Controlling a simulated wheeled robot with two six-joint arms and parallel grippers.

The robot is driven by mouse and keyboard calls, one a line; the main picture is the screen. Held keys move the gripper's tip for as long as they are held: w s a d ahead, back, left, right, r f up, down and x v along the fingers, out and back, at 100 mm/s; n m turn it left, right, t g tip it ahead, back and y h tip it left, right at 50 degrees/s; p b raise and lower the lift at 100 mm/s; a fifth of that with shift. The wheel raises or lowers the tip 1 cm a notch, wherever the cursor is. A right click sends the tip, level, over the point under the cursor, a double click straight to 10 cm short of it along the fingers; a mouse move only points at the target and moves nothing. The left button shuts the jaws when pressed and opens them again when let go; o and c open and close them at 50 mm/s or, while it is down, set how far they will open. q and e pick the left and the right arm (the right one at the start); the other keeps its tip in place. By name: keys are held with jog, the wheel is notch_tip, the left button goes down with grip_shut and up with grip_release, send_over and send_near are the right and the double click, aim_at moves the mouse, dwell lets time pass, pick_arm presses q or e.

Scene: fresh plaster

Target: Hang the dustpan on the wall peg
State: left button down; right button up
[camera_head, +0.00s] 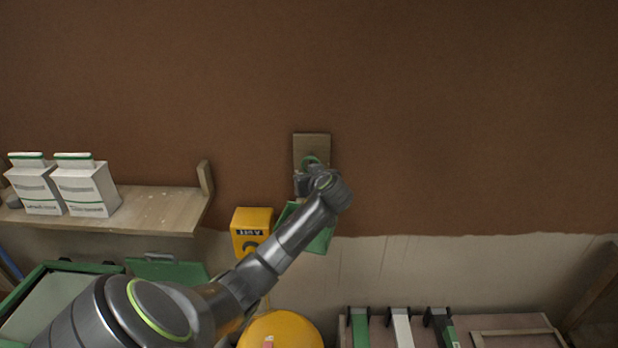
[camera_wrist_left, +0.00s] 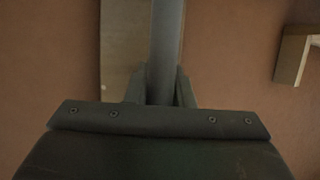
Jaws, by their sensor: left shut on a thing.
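The dustpan (camera_head: 321,240) is green, with its pan hanging below my left gripper and a green loop (camera_head: 311,160) at the top of its handle. My left gripper (camera_head: 304,184) is shut on the handle, just in front of the wooden peg board (camera_head: 311,143) on the wall. The loop overlaps the board. The peg itself is not clearly visible, so I cannot tell whether the loop is around it.
A wooden shelf (camera_head: 150,207) with white boxes (camera_head: 86,190) is at the left. A yellow box (camera_head: 252,232) is on the wall beside the pan. A yellow round object (camera_head: 281,331) and several tools (camera_head: 402,327) are below. The brown wall at right is clear.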

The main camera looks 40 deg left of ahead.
pick_arm(q)
jog(key=shift+a, duration=0.1)
jog(key=c, duration=1.2)
grip_release()
jog(key=shift+f, duration=0.1)
jog(key=shift+o, duration=0.2)
jog(key=shift+s+d+b, duration=0.1)
jog(key=shift+d+b, duration=0.25)
jog(key=shift+d, duration=0.25)
jog(key=b+v, duration=0.3)
jog(key=v, duration=1.3)
jog(key=shift+s+r, duration=0.15)
jog(key=shift+r, duration=0.25)
